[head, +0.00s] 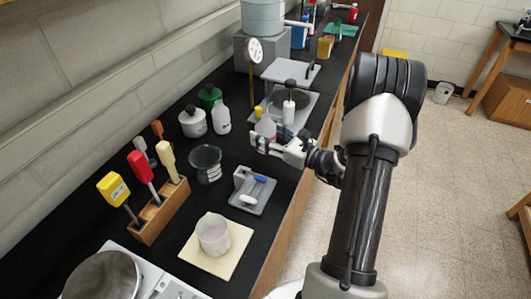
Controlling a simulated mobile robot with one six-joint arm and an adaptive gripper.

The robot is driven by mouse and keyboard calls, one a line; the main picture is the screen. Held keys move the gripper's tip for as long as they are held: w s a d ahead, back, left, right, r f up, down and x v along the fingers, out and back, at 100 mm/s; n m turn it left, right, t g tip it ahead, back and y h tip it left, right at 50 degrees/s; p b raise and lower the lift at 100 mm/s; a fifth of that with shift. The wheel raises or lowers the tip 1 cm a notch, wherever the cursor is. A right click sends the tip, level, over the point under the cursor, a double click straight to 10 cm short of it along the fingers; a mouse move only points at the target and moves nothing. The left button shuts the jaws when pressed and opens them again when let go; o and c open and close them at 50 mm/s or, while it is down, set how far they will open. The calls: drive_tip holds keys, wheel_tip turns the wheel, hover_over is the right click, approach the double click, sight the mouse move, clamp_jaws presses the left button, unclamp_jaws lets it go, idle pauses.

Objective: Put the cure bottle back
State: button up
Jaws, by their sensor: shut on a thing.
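My gripper (264,143) is over the black bench, to the right of the glass beaker. It is shut on a small translucent bottle (266,127) with a yellow cap and a reddish patch low on its side. I take this to be the cure bottle; its label is too small to read. The bottle looks upright, and the fingers hide its lower part. I cannot tell whether its base touches anything. Just behind and to the right is a white bottle with a dark top (289,108), close to the grey apparatus.
A white bottle (222,118), a white jar (193,122) and a green-lidded jar (210,97) stand left of the gripper. A glass beaker (206,163), a grey stand (253,191) and a wooden tool rack (160,211) are nearer. A white cup (213,234) sits on a cream pad.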

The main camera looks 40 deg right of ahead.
drive_tip(key=shift+f+b, duration=0.75)
drive_tip(key=shift+f, duration=2)
drive_tip(key=shift+f, duration=0.15)
drive_tip(key=o, duration=1.1)
drive_tip(key=shift+o, duration=0.2)
drive_tip(key=shift+r, duration=0.25)
drive_tip(key=p+v, duration=0.2)
drive_tip(key=v, duration=1)
drive_tip(key=shift+f, duration=0.1)
